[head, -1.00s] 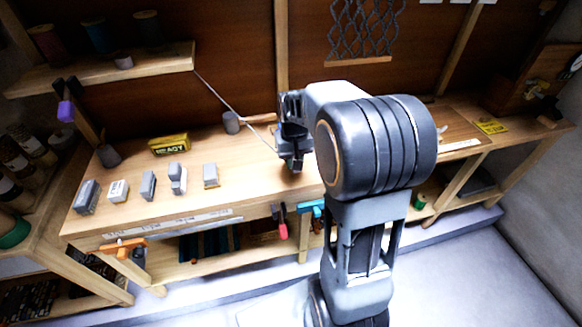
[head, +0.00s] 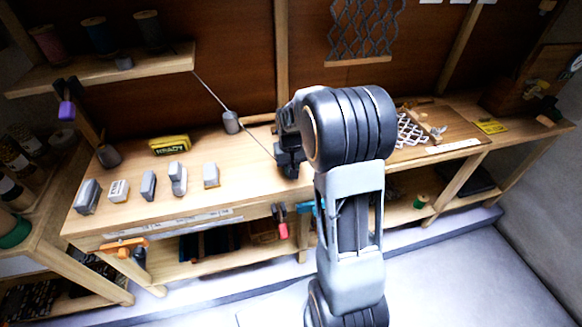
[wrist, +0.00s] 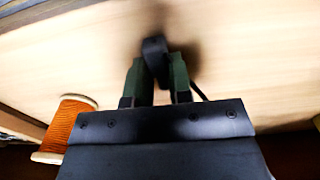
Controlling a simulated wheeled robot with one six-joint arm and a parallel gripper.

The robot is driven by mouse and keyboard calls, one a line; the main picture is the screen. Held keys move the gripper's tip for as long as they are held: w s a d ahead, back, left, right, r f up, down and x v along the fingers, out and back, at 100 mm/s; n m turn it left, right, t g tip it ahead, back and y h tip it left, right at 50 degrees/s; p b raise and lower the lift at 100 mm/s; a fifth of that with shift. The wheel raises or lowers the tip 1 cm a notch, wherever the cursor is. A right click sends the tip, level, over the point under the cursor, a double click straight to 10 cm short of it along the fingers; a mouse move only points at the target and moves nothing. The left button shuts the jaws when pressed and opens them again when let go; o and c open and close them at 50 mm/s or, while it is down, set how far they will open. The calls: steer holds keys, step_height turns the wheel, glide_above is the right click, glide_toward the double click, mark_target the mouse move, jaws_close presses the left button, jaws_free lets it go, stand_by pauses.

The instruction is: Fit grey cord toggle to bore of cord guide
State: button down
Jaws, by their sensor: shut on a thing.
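My gripper (wrist: 158,85) is low over the bench in the wrist view. Its two green-sided fingers are shut on a dark piece, which I take for the grey cord toggle (wrist: 154,48). A thin dark cord shows just right of the fingers. In the head view my gripper (head: 290,165) is at the bench's middle, and the toggle is hidden or too small to tell. A taut cord (head: 211,92) runs from the shelf down towards my gripper. A grey cylinder (head: 231,122) stands beside this cord. I cannot tell which piece is the cord guide.
Several grey blocks (head: 149,185) stand along the bench's left part, with a yellow box (head: 170,145) behind. A metal lattice (head: 412,130) lies to the right of my arm. An orange spool (wrist: 68,126) shows in the wrist view. Clamps (head: 123,247) hang at the front edge.

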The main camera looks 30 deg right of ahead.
steer(key=shift+f, duration=0.2)
steer(key=c, duration=1)
jaws_free()
steer(key=shift+c, duration=0.2)
